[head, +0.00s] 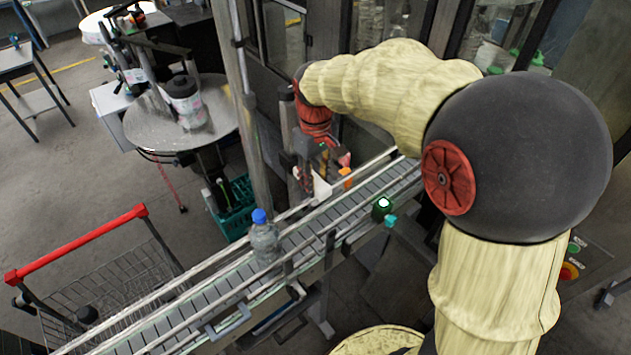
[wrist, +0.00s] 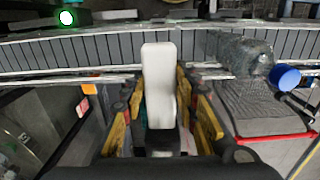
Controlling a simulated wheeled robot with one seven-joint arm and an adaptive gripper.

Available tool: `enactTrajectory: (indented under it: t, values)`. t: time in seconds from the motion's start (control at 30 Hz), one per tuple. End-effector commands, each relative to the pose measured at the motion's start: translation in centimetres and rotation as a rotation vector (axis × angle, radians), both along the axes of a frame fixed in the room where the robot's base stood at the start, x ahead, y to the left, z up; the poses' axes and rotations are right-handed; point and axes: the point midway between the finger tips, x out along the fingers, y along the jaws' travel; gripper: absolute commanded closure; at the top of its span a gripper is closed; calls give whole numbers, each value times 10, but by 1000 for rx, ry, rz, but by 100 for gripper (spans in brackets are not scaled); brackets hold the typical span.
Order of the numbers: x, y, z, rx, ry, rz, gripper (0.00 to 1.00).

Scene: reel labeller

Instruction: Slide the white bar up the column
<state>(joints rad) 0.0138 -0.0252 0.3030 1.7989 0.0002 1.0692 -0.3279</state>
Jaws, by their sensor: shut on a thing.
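The white bar (wrist: 158,75) stands out lengthwise between the yellow-padded fingers of my gripper (wrist: 160,98) in the wrist view. My gripper is shut on the bar. In the head view my gripper (head: 318,172) is low beside the conveyor's far rail, and a small part of the white bar (head: 321,188) shows under it. A grey upright column (head: 245,110) rises to the left of my gripper in the head view. How the bar meets a column is hidden by my gripper.
A conveyor (head: 225,292) with metal rails runs diagonally below my gripper. A blue-capped bottle (head: 264,240) stands on it, also seen in the wrist view (wrist: 240,55). A red-handled cart (head: 75,243), a green crate (head: 236,208) and a round table (head: 215,105) are to the left.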

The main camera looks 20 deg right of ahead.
Motion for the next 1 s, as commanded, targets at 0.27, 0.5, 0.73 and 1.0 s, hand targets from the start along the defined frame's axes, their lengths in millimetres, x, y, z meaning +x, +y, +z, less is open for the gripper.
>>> enactTrajectory:
  t: [0.27,0.5,0.73,1.0]
  values:
    - [3,0,89,0,-13,0,100]
    - [2,0,124,0,-10,0,100]
    - [2,0,125,0,-10,0,100]
    - [2,0,124,0,-9,0,62]
